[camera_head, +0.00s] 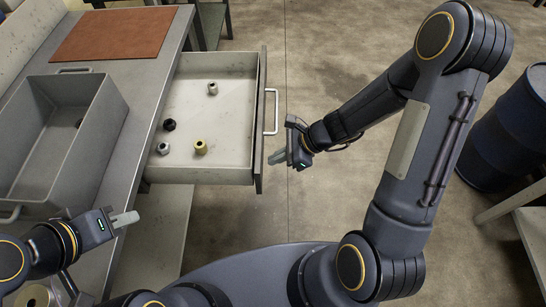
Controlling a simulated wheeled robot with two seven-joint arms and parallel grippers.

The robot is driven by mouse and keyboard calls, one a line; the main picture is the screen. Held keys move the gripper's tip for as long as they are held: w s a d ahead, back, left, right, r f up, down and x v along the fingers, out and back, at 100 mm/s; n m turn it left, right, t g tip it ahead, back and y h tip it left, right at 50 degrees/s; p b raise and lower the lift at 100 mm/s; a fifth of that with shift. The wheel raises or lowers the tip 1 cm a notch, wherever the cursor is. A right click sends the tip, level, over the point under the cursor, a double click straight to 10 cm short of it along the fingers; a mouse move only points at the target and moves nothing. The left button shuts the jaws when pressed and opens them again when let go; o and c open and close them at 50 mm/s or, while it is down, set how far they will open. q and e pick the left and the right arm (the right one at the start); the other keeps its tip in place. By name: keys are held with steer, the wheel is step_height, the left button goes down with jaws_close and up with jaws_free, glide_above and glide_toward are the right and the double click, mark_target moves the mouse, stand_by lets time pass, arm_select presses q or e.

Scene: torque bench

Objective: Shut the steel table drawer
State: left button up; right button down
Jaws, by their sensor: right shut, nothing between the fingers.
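The steel table drawer (225,169) is pulled out to the right from under the steel table (158,92). Its front panel (261,120) carries a bar handle (275,112) facing right. Several small nut-like pieces lie inside it, including a brass one (200,147) and a black one (169,125). My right gripper (280,157) is shut and empty, just right of the drawer front near the lower end of the handle; whether it touches is unclear. My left gripper (125,219) is beside the table's edge, left of and below the drawer; its finger gap does not show.
A grey metal bin (101,119) and a brown mat (118,34) are on the tabletop. A dark blue barrel (508,135) and another table (512,203) stand at the right.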

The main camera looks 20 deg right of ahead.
steer(key=shift+w+a, duration=0.15)
steer(key=shift+a, duration=0.35)
